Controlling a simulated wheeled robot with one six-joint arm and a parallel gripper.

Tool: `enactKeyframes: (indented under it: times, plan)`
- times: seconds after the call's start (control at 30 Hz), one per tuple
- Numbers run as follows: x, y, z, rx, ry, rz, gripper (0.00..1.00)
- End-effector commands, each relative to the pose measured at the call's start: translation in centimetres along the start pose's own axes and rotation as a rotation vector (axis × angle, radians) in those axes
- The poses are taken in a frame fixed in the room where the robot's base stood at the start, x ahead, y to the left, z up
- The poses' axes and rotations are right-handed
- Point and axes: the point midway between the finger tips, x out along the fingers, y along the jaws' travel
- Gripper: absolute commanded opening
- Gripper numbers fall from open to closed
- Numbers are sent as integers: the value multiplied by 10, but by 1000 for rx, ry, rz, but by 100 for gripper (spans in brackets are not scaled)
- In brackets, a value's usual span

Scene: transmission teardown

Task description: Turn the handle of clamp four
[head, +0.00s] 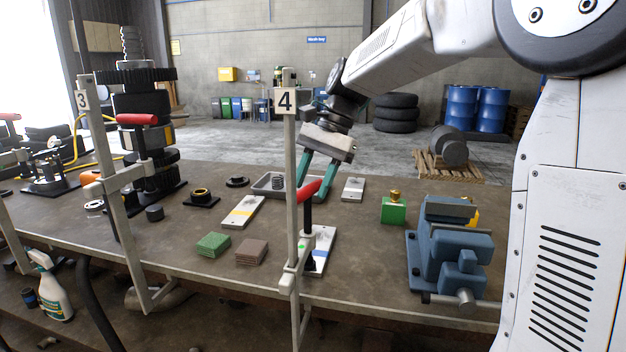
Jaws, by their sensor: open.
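Clamp four is a grey bar clamp (291,165) standing upright at the front edge of the workbench, with a "4" plate (285,100) near its top. Its red handle (309,192) slants up to the right on top of a dark vertical spindle. My gripper (316,182) reaches down from above, just behind and beside the handle. Its teal fingers are apart, one to each side of the handle's upper area in the picture. I cannot tell whether they touch it; the clamp bar hides part of the left finger.
Clamp three (110,170) stands left with its own red handle. A blue vise (452,250) and a green block (394,210) are to the right. Green pads (213,245), brown pads (252,252) and a grey tray (268,188) lie left. Bare benchtop shows between them.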

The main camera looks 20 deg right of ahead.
Motion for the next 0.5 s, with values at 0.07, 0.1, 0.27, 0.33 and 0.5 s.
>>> enactKeyframes:
  times: [0.07,0.1,0.27,0.33,0.5]
  plan:
    - [0,0,0,0,0,0,42]
    - [0,0,0,0,0,0,42]
    - [0,0,0,0,0,0,3]
    - [0,0,0,0,1,0,0]
    - [-1,0,0,-6,0,2,0]
